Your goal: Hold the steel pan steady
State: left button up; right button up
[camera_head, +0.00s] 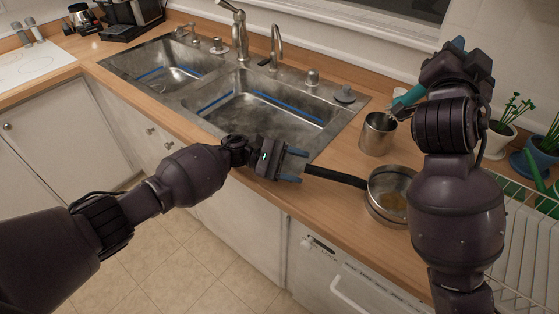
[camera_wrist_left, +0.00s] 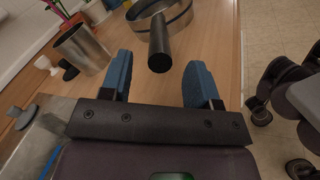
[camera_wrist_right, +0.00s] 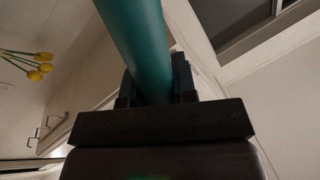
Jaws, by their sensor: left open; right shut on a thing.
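The steel pan (camera_head: 372,207) sits on the wooden counter right of the sink, its black handle (camera_head: 336,177) pointing left toward my left gripper. It also shows in the left wrist view (camera_wrist_left: 181,20), with the handle end (camera_wrist_left: 159,58) between and just beyond the fingertips. My left gripper (camera_head: 298,167) is open, its blue fingers on either side of the handle's line, not closed on it. My right gripper (camera_head: 398,108) is shut on a teal handle (camera_wrist_right: 138,45), held above and beside a steel cup (camera_head: 378,134). What the teal handle's far end is like is hard to tell.
The double sink (camera_head: 262,108) with its faucet (camera_head: 240,35) lies left of the pan. Potted plants (camera_head: 503,130) and a white dish rack (camera_head: 520,232) stand at the right.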

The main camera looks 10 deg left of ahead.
pick_arm(q)
jog(key=shift+x, duration=1.4)
grip_shut()
